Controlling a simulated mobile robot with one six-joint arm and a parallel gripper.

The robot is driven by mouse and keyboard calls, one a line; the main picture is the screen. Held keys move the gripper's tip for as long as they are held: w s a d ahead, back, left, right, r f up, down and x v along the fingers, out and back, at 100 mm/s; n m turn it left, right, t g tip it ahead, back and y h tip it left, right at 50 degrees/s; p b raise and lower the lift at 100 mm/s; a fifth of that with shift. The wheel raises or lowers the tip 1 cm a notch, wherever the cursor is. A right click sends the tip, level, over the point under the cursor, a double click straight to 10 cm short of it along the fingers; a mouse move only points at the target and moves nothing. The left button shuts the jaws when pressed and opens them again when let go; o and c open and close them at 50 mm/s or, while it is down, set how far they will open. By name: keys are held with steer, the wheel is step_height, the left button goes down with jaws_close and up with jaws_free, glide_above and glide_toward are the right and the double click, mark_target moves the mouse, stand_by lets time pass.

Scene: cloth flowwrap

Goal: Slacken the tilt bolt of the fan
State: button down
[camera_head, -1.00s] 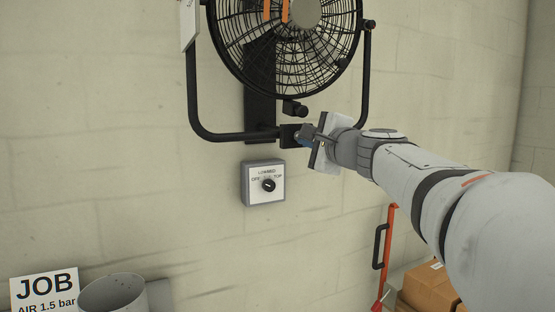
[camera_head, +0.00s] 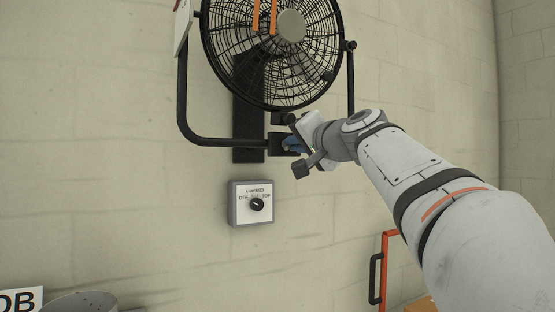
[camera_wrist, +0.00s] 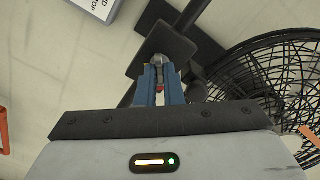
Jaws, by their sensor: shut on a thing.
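The black fan (camera_head: 225,60) is mounted on the pale block wall in a U-shaped bracket (camera_head: 215,141). In the wrist view the fan grille (camera_wrist: 270,85) fills the right side. My gripper (camera_head: 289,144) is at the bottom of the bracket, by a black block below the fan. In the wrist view its two blue fingers (camera_wrist: 160,74) are shut on the grey tilt bolt (camera_wrist: 158,60) at that block. A small red part (camera_wrist: 160,88) shows between the fingers. The bolt is mostly hidden in the head view.
A grey switch box (camera_head: 236,218) with a black knob is on the wall just below the bracket. An orange-red handle (camera_head: 386,268) stands below my arm, with a cardboard box (camera_head: 420,305) beside it. A JOB sign (camera_head: 20,299) and grey cylinder (camera_head: 80,302) are lower left.

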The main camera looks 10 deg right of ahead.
steer(key=n+b, duration=0.5)
steer(key=n, duration=0.4)
steer(key=shift+f+b, duration=0.15)
steer(key=shift+b, duration=0.25)
steer(key=c, duration=1.6)
jaws_free()
steer(key=shift+o, duration=0.2)
steer(key=shift+s, duration=0.1)
steer(key=v, duration=0.7)
steer(key=shift+s, duration=0.25)
